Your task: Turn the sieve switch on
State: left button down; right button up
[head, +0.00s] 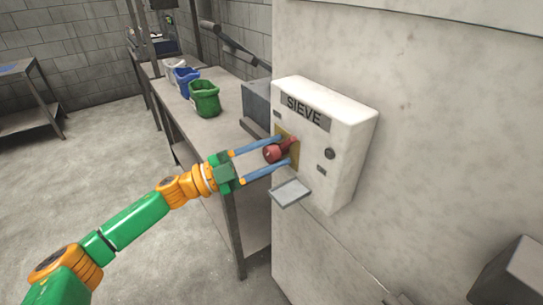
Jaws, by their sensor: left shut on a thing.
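The sieve switch is a red rotary knob (276,152) on a yellow plate (291,137) on the front of a white box (337,125) labelled "SIEVE". The box is fixed to a pale wall-like panel. My left gripper (284,151) reaches in from the left, its two blue fingers above and below the red knob. It is shut on the knob. Part of the yellow plate is hidden behind the knob and fingers. My right gripper is not in view.
A small grey flap (291,193) sticks out below the box's front. A bench (177,117) at the left carries green (205,98), blue (184,81) and white containers. A grey block (513,276) stands at the lower right. Open floor lies at the left.

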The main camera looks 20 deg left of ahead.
pick_arm(q)
jog(key=m+g, duration=0.1)
jog(key=m, duration=0.1)
jog(key=m+g, duration=0.1)
jog(key=m, duration=0.2)
jog(key=shift+y, duration=0.3)
jog(key=m+y, duration=0.1)
jog(key=m, duration=0.1)
jog(key=m+g+p, duration=0.1)
jog(key=m, duration=0.2)
jog(key=shift+f+y, duration=0.1)
jog(key=shift+y, duration=0.3)
jog(key=shift+m, duration=0.4)
jog(key=shift+c, duration=1.7)
grip_release()
